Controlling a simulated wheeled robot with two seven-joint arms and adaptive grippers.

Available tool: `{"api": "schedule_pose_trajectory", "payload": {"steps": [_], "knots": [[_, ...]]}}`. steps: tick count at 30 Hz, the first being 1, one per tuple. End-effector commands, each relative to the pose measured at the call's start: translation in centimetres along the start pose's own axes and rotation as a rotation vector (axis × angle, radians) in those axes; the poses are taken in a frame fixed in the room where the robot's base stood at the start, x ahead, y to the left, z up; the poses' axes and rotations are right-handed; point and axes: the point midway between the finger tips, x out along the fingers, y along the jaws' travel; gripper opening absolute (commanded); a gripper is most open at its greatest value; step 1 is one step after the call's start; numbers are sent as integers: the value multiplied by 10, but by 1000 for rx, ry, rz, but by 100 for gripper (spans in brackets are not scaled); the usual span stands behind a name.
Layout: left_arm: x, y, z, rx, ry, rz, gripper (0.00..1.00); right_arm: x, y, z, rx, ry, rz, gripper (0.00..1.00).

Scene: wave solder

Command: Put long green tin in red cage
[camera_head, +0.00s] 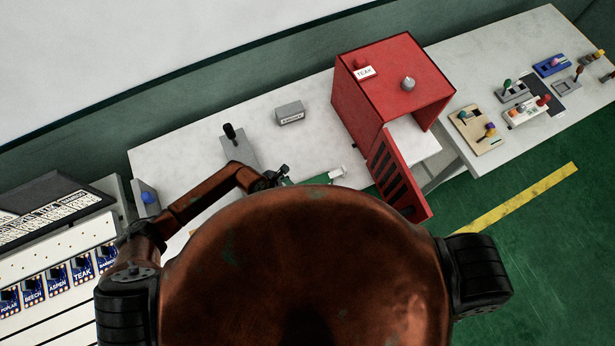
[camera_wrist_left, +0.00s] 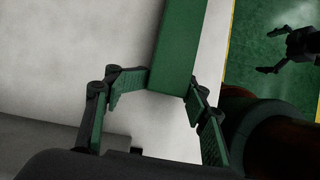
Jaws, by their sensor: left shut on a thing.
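The red cage (camera_head: 348,108) stands on the white bench in the head view, with its slotted door (camera_head: 402,178) swung open towards me. My left gripper (camera_head: 280,178) is over the bench, to the left of the cage. In the left wrist view its fingers (camera_wrist_left: 168,89) are closed on both sides of the long green tin (camera_wrist_left: 181,45). In the head view a strip of the tin (camera_head: 315,180) shows beside the gripper, outside the cage; my body hides the rest. My right gripper (camera_wrist_left: 268,52) shows in the left wrist view, fingers apart and empty, over the green floor.
A grey box (camera_head: 290,113) and a black-knobbed lever unit (camera_head: 238,148) stand on the bench left of the cage. The right-hand bench holds several small switch units. Bare bench lies between the grey box and cage.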

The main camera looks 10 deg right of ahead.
Motion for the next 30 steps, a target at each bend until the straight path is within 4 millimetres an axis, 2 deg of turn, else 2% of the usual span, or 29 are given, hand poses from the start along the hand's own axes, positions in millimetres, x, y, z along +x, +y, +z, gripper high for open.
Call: {"api": "schedule_pose_trajectory", "payload": {"steps": [8,30], "knots": [[-2,1,2,0,-2,2,8,-2,0,-4,-1,5,0,100],[-34,1,19,1,-3,1,8,-30,3,1,0,-4,2,100]]}}
